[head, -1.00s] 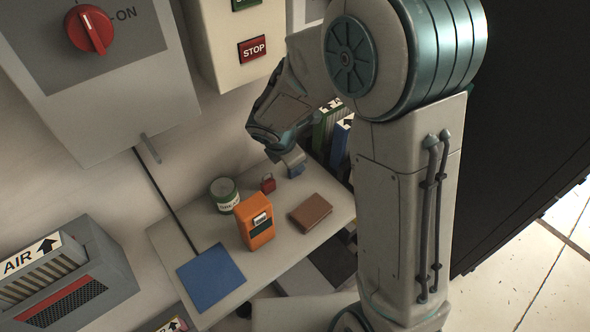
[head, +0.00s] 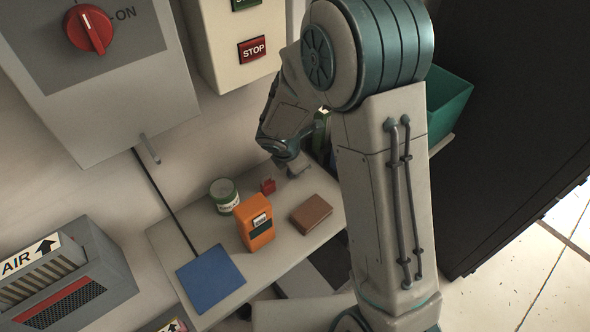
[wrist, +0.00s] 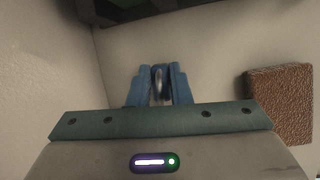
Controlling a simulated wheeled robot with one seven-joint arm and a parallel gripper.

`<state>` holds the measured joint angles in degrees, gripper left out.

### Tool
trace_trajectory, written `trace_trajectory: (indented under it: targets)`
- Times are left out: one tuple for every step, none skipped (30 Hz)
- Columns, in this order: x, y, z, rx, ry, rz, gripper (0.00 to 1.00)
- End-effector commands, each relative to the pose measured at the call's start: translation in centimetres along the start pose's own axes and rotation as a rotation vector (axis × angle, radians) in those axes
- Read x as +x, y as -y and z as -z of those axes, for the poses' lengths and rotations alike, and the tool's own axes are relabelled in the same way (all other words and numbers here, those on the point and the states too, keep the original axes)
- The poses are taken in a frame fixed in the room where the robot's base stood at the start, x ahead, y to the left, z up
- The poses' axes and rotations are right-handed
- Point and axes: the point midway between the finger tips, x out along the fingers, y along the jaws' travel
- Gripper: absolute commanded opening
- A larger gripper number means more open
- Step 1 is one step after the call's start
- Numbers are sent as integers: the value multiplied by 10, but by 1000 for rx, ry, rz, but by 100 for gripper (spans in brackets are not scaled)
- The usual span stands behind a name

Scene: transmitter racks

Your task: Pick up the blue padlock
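My gripper (wrist: 160,85) has two blue fingers, close together, in the middle of the wrist view. Between them is the blue padlock (wrist: 160,80), a narrow blue piece with a grey metal shackle seen nearly edge-on. It fills the gap, and the fingers appear shut on it. Its lower part is hidden by the fingers and palm. In the head view my gripper (head: 298,168) is low over the far end of the shelf, and the blue padlock cannot be made out there.
On the shelf (head: 175,236) are a red padlock (head: 268,187), a white-green tin (head: 224,195), an orange device (head: 256,222), a brown block (head: 311,213) and a blue mat (head: 210,279). The brown block also shows in the wrist view (wrist: 281,100). A green bin (head: 447,103) stands behind my arm.

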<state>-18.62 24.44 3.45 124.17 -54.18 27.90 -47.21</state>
Motion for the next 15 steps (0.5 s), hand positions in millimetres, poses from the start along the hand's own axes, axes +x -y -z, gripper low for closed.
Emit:
trace_trajectory:
  targets:
    - [0, 0, 0, 0, 0, 0, 0]
    - [0, 0, 0, 0, 0, 0, 0]
    - [0, 0, 0, 0, 0, 0, 0]
    - [0, 0, 0, 1, 0, 0, 0]
    - [0, 0, 0, 1, 0, 0, 0]
    - [0, 0, 0, 1, 0, 0, 0]
    - [0, 0, 0, 1, 0, 0, 0]
    - [0, 0, 0, 1, 0, 0, 0]
    - [-1, 0, -1, 1, 0, 0, 0]
    - [-1, 0, -1, 1, 0, 0, 0]
    - [-2, -1, -2, 1, 0, -1, 0]
    - [-4, -1, -2, 2, 0, -1, 0]
    - [-6, -2, -3, 3, 0, -1, 0]
    - [-8, -2, -4, 5, 0, -1, 0]
    - [-12, -3, -6, 4, 1, -1, 0]
